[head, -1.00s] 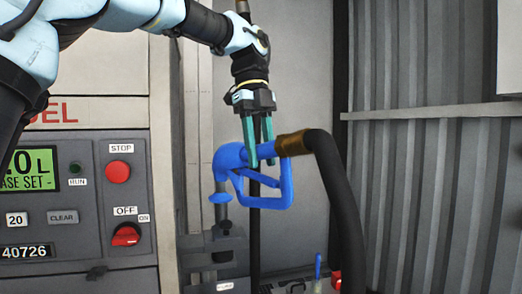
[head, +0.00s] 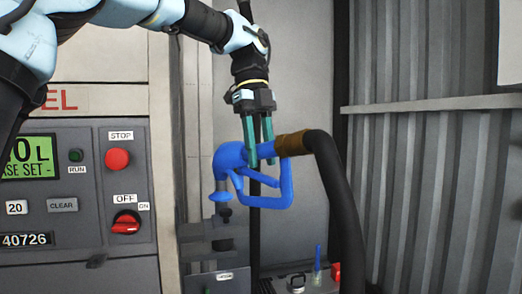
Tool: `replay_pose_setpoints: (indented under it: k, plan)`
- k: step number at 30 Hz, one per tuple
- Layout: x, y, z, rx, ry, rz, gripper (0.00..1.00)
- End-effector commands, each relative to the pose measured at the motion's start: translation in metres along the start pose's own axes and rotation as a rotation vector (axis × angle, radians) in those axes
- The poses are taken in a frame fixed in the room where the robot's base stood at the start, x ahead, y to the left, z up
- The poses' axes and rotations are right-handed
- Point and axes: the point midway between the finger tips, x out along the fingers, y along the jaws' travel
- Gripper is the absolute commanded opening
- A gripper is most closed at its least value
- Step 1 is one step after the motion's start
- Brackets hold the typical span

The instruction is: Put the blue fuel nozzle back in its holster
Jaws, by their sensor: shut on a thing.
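The blue fuel nozzle (head: 231,155) hangs in the air at the middle of the head view, its spout end pointing down at the left and its handle guard below. A brown collar (head: 293,144) joins it to a thick black hose (head: 338,190) that drops to the right. My gripper (head: 260,158) points down from above, its teal fingers shut on the nozzle body. Below the spout is a dark grey bracket (head: 207,240) on the post, which looks like the holster; its opening cannot be made out. The spout end appears just above it, and I cannot tell whether they touch.
The fuel dispenser panel (head: 75,205) with a red stop button (head: 117,159) and a red switch (head: 125,223) stands at the left. A corrugated wall (head: 430,190) closes the right side. Small items, including a blue-handled brush (head: 317,265), sit low behind the nozzle.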

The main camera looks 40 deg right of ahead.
Motion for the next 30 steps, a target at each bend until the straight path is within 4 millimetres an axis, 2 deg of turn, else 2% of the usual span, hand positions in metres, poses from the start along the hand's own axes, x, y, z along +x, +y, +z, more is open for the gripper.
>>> replay_pose_setpoints:
  k: [30]
  plan:
    - [0.042, 0.0, 0.01, 0.0, -0.002, -0.002, 0.0]
